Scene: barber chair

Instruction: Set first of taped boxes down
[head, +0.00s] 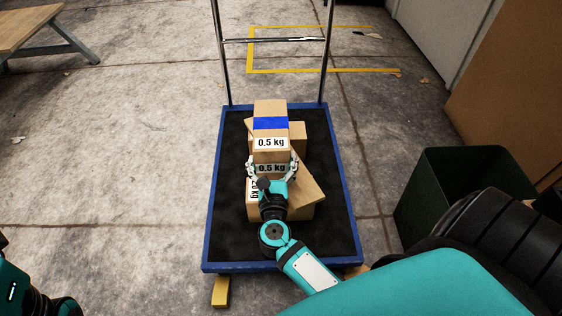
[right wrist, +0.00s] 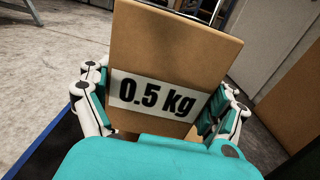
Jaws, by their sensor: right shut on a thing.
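My right gripper (head: 272,166) is shut on a brown cardboard box (head: 272,169) labelled 0.5 kg, with one finger on each side. In the right wrist view the box (right wrist: 172,60) fills the space between the fingers, its label facing me. Another box (head: 300,205) lies turned below, partly hidden by my gripper. My left gripper is out of view; only part of my left arm shows.
The boxes are over a cart with a blue rim (head: 213,190), a dark mat (head: 232,235) and a metal handle (head: 275,40). Another box (head: 298,135) shows behind. A dark green bin (head: 440,175) stands right. Open floor lies left; a wooden bench (head: 30,22) is far left.

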